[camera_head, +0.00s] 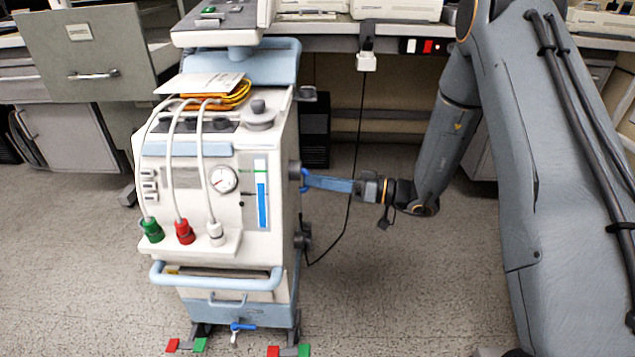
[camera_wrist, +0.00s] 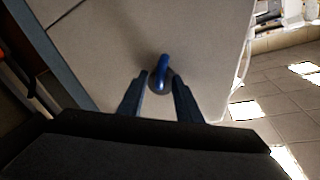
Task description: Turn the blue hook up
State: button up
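The blue hook (camera_wrist: 161,72) sticks out from the pale side panel of the infusion pump machine (camera_wrist: 200,30). In the wrist view it lies at the fingertips, between the two fingers of my gripper (camera_wrist: 160,78). The fingers are apart, with a visible gap on each side of the hook. In the head view my gripper (camera_head: 312,182) reaches in from the right at the side of the machine (camera_head: 265,150), and the blue hook (camera_head: 304,175) shows as a small blue shape at the fingertips. Its exact tilt is hard to tell there.
A blue lever (camera_head: 242,327) sits low at the machine's front, between red and green pedals. A black cable (camera_head: 352,200) hangs behind my gripper. A desk (camera_head: 400,40) stands behind.

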jog(key=shift+a, duration=0.35)
grip_shut()
